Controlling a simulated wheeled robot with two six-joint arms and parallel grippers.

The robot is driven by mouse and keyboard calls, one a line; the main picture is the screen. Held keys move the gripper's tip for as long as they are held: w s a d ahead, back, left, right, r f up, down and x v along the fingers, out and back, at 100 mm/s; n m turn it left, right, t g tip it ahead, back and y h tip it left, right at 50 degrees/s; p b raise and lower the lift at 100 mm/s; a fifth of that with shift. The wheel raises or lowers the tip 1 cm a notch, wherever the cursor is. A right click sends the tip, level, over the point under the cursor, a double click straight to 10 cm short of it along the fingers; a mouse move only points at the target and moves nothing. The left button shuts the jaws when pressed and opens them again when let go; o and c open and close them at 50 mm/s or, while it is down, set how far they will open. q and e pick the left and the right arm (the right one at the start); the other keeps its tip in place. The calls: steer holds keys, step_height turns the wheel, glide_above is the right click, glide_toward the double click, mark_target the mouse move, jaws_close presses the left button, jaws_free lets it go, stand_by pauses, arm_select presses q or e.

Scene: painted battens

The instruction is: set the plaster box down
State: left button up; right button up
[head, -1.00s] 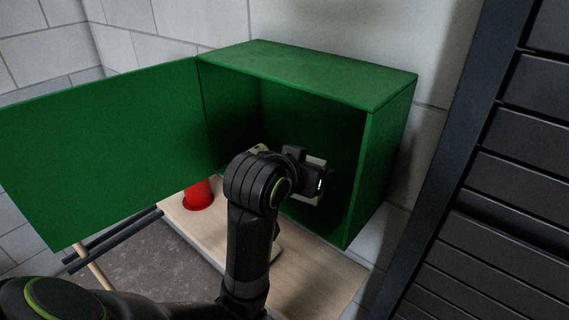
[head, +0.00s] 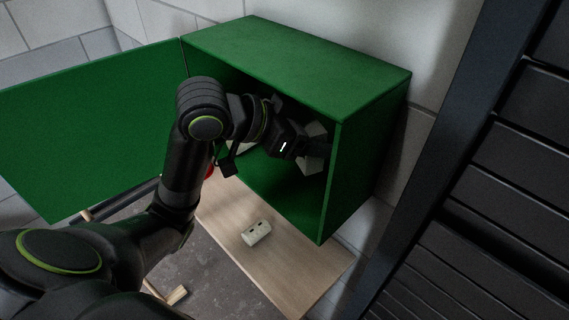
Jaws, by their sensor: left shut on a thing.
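My left arm reaches into an open green cabinet (head: 300,52). My left gripper (head: 314,148) is inside it, near the right wall, and is shut on a pale whitish thing (head: 316,131), which looks like the plaster box. Only parts of it show around the dark jaws, and its underside is hidden, so I cannot tell whether it touches the cabinet floor. My right gripper is not in view.
The cabinet door (head: 80,130) stands open to the left. A cream block with dark holes (head: 257,233) lies on the wooden board (head: 290,262) in front. A red thing (head: 210,170) is mostly behind my arm. A dark slatted unit (head: 470,170) stands at right.

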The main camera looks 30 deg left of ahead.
arm_select(q)
step_height(320, 180, down, 5)
steer(key=shift+d+r, duration=0.1)
steer(key=shift+d, duration=0.05)
step_height(320, 180, down, 5)
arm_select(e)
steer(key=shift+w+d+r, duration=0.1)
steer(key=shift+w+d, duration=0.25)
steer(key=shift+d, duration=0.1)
arm_select(q)
steer(key=o, duration=0.5)
steer(key=shift+f, duration=0.25)
steer(key=o, duration=0.5)
steer(key=shift+c, duration=0.2)
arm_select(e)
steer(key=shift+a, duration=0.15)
arm_select(q)
steer(key=shift+r, duration=0.1)
